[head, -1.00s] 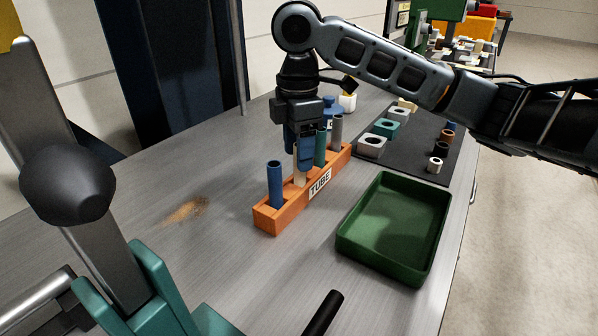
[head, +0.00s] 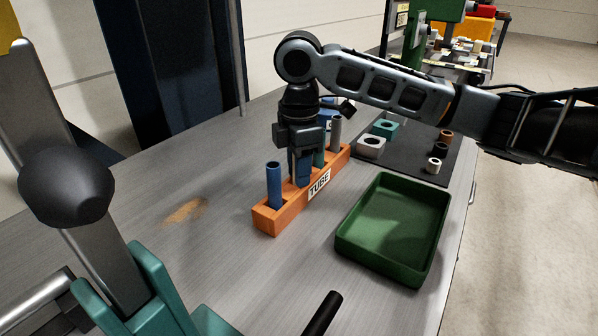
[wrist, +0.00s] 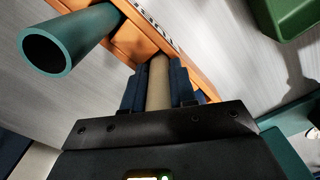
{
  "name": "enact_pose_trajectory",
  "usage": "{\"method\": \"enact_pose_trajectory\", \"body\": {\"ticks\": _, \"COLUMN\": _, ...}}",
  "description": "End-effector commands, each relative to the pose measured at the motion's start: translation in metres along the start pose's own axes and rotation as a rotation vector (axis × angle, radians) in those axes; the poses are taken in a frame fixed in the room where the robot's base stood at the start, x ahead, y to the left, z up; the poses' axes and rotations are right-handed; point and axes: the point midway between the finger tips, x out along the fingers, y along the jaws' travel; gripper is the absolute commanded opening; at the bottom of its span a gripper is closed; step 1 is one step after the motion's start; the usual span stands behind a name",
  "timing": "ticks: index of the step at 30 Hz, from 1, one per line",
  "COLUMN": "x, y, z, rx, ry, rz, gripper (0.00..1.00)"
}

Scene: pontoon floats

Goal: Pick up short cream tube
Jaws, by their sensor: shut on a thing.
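The short cream tube (wrist: 158,84) stands in the orange rack marked TUBE. In the wrist view it lies between the two dark blue fingers of my gripper (wrist: 160,88), which are shut on it. In the head view my gripper (head: 302,172) is low over the middle of the orange rack (head: 268,219) and hides the tube. The tube's lower end still appears to be at the rack; I cannot tell whether it is lifted at all.
A blue tube (head: 274,186) stands at the rack's near end. A teal tube (wrist: 68,40) and a grey tube (head: 335,130) stand toward the far end. A green tray (head: 392,228) lies to the right. A dark mat (head: 405,160) holds several ring-shaped parts.

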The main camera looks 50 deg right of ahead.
Motion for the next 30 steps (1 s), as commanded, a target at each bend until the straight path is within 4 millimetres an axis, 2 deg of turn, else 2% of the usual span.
{"method": "enact_pose_trajectory", "body": {"ticks": 1, "x": 0.000, "y": 0.000, "z": 0.000, "rx": 0.000, "ry": 0.000, "rz": 0.000, "gripper": 0.13}}
{"method": "enact_pose_trajectory", "body": {"ticks": 5, "x": 0.000, "y": 0.000, "z": 0.000, "rx": 0.000, "ry": 0.000, "rz": 0.000, "gripper": 0.00}}
{"method": "enact_pose_trajectory", "body": {"ticks": 17, "x": -0.004, "y": 0.000, "z": 0.000, "rx": 0.000, "ry": 0.000, "rz": 0.000, "gripper": 0.00}}
{"method": "enact_pose_trajectory", "body": {"ticks": 20, "x": -0.012, "y": 0.000, "z": 0.000, "rx": 0.000, "ry": 0.000, "rz": 0.001, "gripper": 0.00}}
{"method": "enact_pose_trajectory", "body": {"ticks": 26, "x": -0.042, "y": 0.001, "z": -0.001, "rx": -0.002, "ry": 0.000, "rz": 0.002, "gripper": 0.00}}
{"method": "enact_pose_trajectory", "body": {"ticks": 30, "x": -0.056, "y": -0.018, "z": 0.019, "rx": 0.001, "ry": 0.001, "rz": 0.003, "gripper": 0.00}}
